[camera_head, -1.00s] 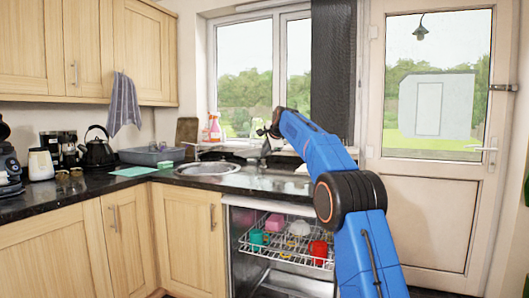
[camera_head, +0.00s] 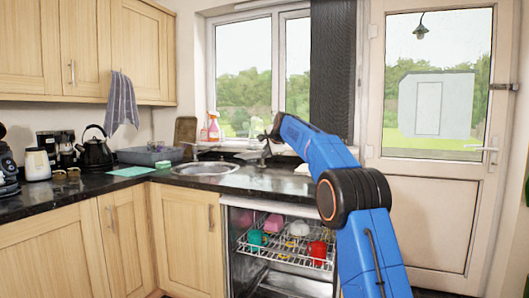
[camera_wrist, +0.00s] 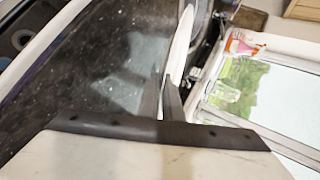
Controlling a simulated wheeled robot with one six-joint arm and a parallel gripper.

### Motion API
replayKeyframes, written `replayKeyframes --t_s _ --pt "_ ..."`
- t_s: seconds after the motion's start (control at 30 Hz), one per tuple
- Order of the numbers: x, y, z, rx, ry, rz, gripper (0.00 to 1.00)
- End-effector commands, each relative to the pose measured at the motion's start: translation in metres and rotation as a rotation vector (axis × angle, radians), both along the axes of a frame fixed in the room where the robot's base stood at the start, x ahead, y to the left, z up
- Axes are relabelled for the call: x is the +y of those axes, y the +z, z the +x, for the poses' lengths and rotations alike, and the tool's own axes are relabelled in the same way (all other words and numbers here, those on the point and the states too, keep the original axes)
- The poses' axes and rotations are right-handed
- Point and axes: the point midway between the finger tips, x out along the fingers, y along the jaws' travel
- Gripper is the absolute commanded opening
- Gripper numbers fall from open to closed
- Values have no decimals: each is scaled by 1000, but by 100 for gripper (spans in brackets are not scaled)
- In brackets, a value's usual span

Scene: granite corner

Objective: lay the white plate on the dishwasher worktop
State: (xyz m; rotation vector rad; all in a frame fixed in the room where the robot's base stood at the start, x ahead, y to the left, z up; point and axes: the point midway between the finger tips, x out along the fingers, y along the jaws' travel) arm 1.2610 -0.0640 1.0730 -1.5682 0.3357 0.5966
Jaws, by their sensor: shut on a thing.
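The white plate (camera_wrist: 181,45) shows nearly edge-on in the wrist view, tilted steeply on its edge. My gripper (camera_wrist: 167,88) is shut on its rim. In the head view my gripper (camera_head: 268,136) is above the worktop in front of the window, too small there to show its fingers clearly, and I cannot make out the plate. The dark speckled dishwasher worktop (camera_head: 262,184) runs above the open dishwasher (camera_head: 242,262). The same dark surface (camera_wrist: 95,85) fills the left of the wrist view. My arm hides the worktop's right part.
A round metal sink (camera_head: 204,168) lies left of the gripper. The dishwasher rack (camera_head: 285,256) holds a red mug (camera_head: 318,250), a green cup (camera_head: 257,238) and a pink item (camera_head: 274,223). A kettle (camera_head: 95,148) stands far left.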

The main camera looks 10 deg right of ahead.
Motion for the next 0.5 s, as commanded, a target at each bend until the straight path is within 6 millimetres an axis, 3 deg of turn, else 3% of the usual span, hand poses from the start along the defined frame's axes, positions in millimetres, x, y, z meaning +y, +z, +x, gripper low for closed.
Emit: replayKeyframes --t_s 0.5 --pt "-9 -37 11 -39 0 7 0"
